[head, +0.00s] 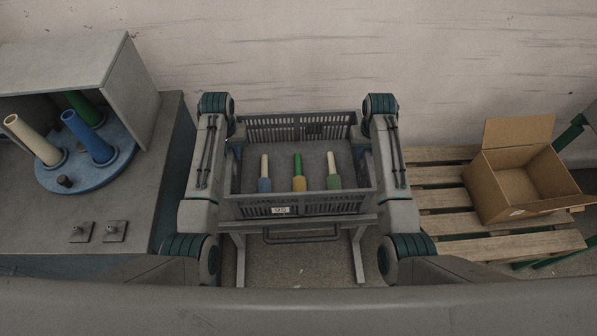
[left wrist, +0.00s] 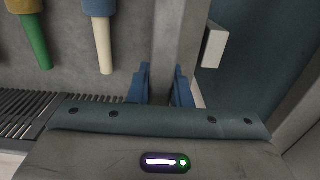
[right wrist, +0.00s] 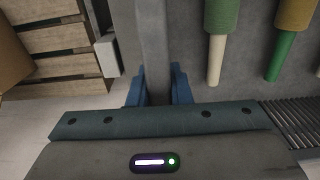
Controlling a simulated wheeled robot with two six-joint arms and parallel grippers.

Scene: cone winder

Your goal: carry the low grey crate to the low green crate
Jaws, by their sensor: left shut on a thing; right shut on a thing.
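The low grey crate (head: 335,204) is in the middle of the head view, with slatted long walls and a white label. It holds three bobbins: blue with a cream tube (head: 264,184), yellow with a green tube (head: 298,183), and green with a cream tube (head: 334,182). My left gripper (left wrist: 160,88) is shut on the crate's left side wall (left wrist: 166,35). My right gripper (right wrist: 158,88) is shut on its right side wall (right wrist: 153,35). Both fingertips are mostly hidden in the head view. I see no low green crate.
A grey stand (head: 300,222) with legs is under the crate; I cannot tell whether they touch. The winder (head: 85,160) with upright tubes is at left. A pallet (head: 440,200) bearing an open cardboard box (head: 490,190) is at right. A wall closes the back.

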